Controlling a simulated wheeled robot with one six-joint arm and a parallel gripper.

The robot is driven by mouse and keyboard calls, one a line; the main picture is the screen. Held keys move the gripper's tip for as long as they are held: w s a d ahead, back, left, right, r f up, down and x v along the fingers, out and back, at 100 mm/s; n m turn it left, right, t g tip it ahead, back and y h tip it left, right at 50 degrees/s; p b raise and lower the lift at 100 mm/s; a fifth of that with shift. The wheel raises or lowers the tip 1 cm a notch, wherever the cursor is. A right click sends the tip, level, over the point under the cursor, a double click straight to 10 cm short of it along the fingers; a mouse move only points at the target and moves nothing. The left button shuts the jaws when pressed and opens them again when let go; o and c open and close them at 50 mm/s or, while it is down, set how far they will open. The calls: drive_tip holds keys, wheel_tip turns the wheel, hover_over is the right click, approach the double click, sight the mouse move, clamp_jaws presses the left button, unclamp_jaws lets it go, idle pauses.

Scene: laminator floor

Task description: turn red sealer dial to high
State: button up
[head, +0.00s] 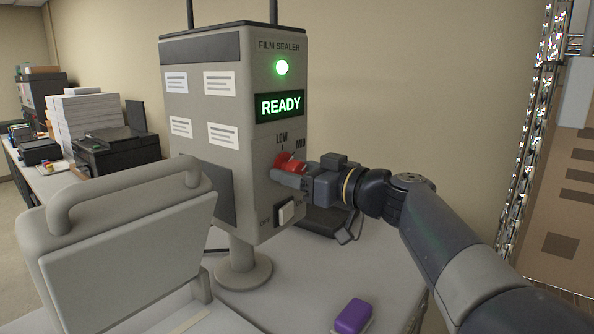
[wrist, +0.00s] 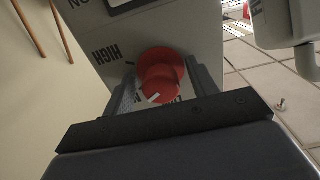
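The red sealer dial (head: 287,160) is on the front of the grey film sealer (head: 206,110), under the LOW and MID labels. In the wrist view the dial (wrist: 160,72) shows a white pointer mark near the partly hidden LOW label; the HIGH label (wrist: 112,54) is upside down at upper left, away from the mark. My gripper (wrist: 165,90) has one finger on each side of the dial, very close to it. I cannot tell whether both fingers press on it. In the head view my gripper (head: 290,176) covers the dial's lower part.
A green lamp and READY display (head: 280,107) are lit above the dial. A grey hinged machine (head: 125,240) stands in front left. A purple-topped block (head: 353,316) lies on the table at the front. A wall is behind.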

drive_tip(key=c, duration=0.9)
drive_tip(key=shift+c, duration=0.2)
drive_tip(key=shift+f+b, duration=0.1)
drive_tip(key=shift+b, duration=0.25)
drive_tip(key=shift+f+m+b, duration=0.1)
drive_tip(key=shift+m+b, duration=0.75)
drive_tip(key=shift+m, duration=0.25)
drive_tip(key=m+b, duration=0.2)
drive_tip(key=m, duration=0.7)
drive_tip(key=shift+r+b, duration=0.2)
drive_tip(key=shift+b, duration=0.2)
drive_tip(key=shift+m, duration=0.5)
